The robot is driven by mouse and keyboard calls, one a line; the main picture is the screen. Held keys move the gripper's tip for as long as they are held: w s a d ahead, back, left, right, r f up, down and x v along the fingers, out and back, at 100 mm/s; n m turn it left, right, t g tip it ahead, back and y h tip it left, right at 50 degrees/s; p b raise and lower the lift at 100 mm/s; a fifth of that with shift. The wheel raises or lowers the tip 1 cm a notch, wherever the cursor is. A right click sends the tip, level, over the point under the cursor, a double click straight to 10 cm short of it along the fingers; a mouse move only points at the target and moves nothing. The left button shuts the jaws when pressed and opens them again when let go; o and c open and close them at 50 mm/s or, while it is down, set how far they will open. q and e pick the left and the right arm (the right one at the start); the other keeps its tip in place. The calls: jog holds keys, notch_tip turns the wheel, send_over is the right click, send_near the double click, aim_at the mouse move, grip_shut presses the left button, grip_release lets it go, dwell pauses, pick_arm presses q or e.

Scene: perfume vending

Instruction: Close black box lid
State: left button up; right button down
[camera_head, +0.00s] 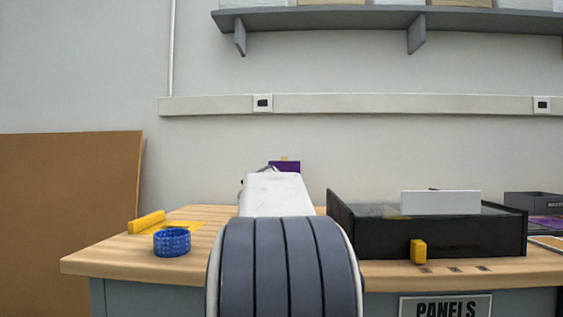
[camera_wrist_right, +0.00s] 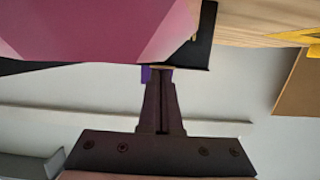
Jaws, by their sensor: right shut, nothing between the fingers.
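The black box (camera_head: 470,240) stands on the right part of the wooden table in the head view, with a yellow block (camera_head: 418,251) on its front face. A white panel (camera_head: 441,203) stands upright at its top; I cannot make out a separate lid. My right gripper (camera_wrist_right: 161,72) is shut and empty in the right wrist view. Its tips are close to a dark panel (camera_wrist_right: 204,48) and a large pink surface (camera_wrist_right: 85,25); I cannot tell whether they touch. In the head view the arm hides the gripper. My left gripper is not in view.
A purple piece (camera_head: 286,166) shows behind the arm. A blue round holder (camera_head: 172,242) and a yellow bar (camera_head: 147,221) are on the table's left. A dark tray (camera_head: 533,202) is at the far right. A grey shelf (camera_head: 330,20) hangs above.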

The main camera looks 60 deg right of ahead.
jog(key=shift+f+b, duration=0.35)
jog(key=shift+f, duration=0.6)
notch_tip(320, 180, up, 5)
jog(key=p, duration=0.4)
jog(key=s+a+f+b, duration=0.1)
jog(key=a, duration=0.1)
jog(key=s+a+b, duration=0.1)
jog(key=a, duration=0.1)
jog(key=s+a+f+b, duration=0.1)
jog(key=s+a, duration=0.1)
jog(key=a, duration=0.1)
jog(key=shift+f, duration=0.35)
jog(key=shift+s+a+f, duration=0.2)
jog(key=shift+s+a, duration=0.2)
jog(key=shift+a, duration=0.25)
